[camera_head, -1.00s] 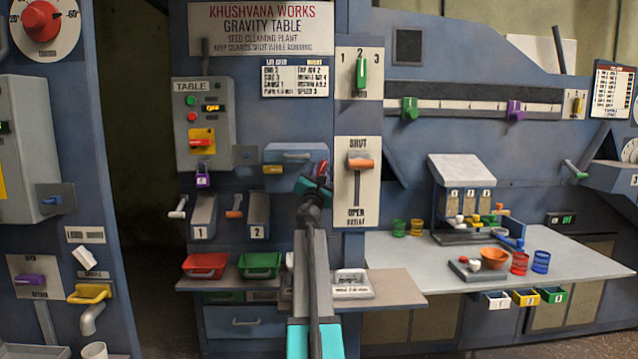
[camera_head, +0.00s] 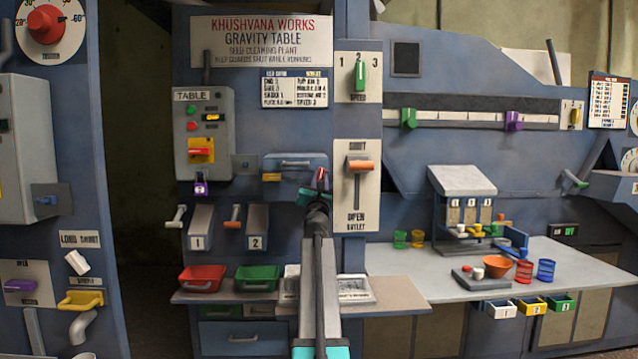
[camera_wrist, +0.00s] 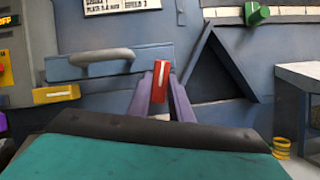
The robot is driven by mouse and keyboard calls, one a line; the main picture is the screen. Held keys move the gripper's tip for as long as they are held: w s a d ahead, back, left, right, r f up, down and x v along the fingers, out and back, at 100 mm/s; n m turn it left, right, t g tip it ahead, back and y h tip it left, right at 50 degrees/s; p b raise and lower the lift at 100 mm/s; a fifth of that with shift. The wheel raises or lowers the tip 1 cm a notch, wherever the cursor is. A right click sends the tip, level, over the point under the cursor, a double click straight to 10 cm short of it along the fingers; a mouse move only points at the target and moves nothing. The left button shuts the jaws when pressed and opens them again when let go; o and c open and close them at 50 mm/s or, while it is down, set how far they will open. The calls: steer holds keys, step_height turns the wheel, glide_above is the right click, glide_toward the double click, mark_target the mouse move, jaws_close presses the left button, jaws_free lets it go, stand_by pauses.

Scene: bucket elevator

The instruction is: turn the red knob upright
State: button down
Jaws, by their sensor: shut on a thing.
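The red knob (camera_wrist: 161,84) has a white line on its face and stands nearly upright in the wrist view, its top leaning very slightly right. My gripper (camera_wrist: 162,92) has its purple fingers on both sides of the knob and is shut on it. In the head view, the knob (camera_head: 321,177) is a small red patch at the end of my arm, and my gripper (camera_head: 318,186) partly hides it. The knob's base and mount are hidden behind the fingers.
A grey handle (camera_wrist: 100,57) on a panel and a yellow block (camera_wrist: 56,93) lie left of the knob. The orange-handled outlet lever (camera_head: 360,165) is close on its right in the head view. A bench (camera_head: 400,262) holds bowls and cups at right.

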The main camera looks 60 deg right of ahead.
steer(key=shift+s+d, duration=0.1)
steer(key=c, duration=1.6)
jaws_free()
steer(key=shift+f, duration=0.1)
